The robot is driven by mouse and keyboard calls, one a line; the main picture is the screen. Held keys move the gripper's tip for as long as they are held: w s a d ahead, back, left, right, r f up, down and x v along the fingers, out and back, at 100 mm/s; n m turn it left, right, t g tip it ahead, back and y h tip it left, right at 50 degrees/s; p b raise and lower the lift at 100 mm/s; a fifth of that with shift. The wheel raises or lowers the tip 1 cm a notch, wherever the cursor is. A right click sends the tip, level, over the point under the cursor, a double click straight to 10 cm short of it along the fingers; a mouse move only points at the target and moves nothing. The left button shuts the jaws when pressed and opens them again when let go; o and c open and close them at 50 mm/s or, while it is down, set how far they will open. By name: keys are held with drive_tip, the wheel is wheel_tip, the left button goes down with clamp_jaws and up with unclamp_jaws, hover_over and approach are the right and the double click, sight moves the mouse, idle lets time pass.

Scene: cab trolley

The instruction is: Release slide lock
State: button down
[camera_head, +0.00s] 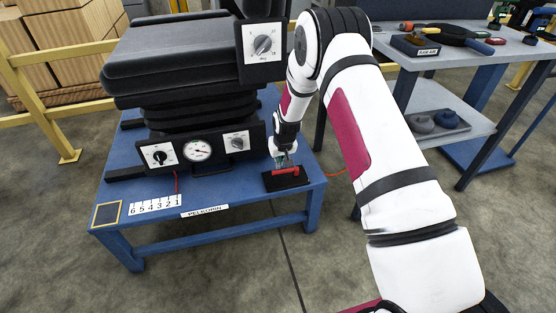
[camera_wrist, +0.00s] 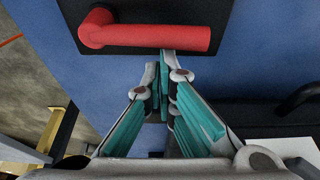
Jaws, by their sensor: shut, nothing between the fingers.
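A red L-shaped handle, likely the slide lock (camera_head: 287,171), is mounted on a black plate (camera_head: 272,182) at the right front corner of the blue table. In the wrist view the red handle (camera_wrist: 150,37) lies across the top of the picture on its black plate (camera_wrist: 215,12). My gripper (camera_head: 283,158) is at the handle in the head view. In the wrist view my gripper's teal-padded fingers (camera_wrist: 163,75) are shut with nothing between them, their tips just below the handle's bar. I cannot tell whether they touch it.
A black seat with bellows (camera_head: 180,70) stands on the blue table (camera_head: 150,235), with a dial panel (camera_head: 200,151) in front and a knob box (camera_head: 262,47) above. A grey tool trolley (camera_head: 460,65) stands at right. A yellow rail (camera_head: 35,90) runs behind at left.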

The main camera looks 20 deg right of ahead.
drive_tip(key=shift+s+a+n+y, duration=0.15)
drive_tip(key=shift+s+n+y, duration=0.25)
drive_tip(key=shift+n, duration=0.4)
drive_tip(key=s+n, duration=0.1)
drive_tip(key=s+n+p, duration=0.1)
drive_tip(key=n, duration=0.1)
drive_tip(key=shift+a+y, duration=0.15)
drive_tip(key=shift+y, duration=0.25)
drive_tip(key=s+n, duration=0.1)
drive_tip(key=n, duration=0.1)
drive_tip(key=s+n+g+y+p, duration=0.1)
drive_tip(key=n, duration=0.2)
drive_tip(key=s+d+n+g+p, duration=0.1)
drive_tip(key=n, duration=0.1)
drive_tip(key=shift+s+n+y, duration=0.3)
drive_tip(key=n, duration=0.1)
drive_tip(key=s+d+n, duration=0.1)
drive_tip(key=shift+n+g, duration=0.3)
drive_tip(key=shift+g, duration=0.1)
drive_tip(key=shift+s+d+n+g, duration=0.15)
drive_tip(key=shift+s+d+n, duration=0.05)
drive_tip(key=shift+n, duration=0.35)
drive_tip(key=shift+s+d+n+g, duration=0.15)
drive_tip(key=shift+d+n, duration=0.05)
drive_tip(key=shift+n, duration=0.35)
drive_tip(key=shift+s+d, duration=0.15)
drive_tip(key=shift+d, duration=0.2)
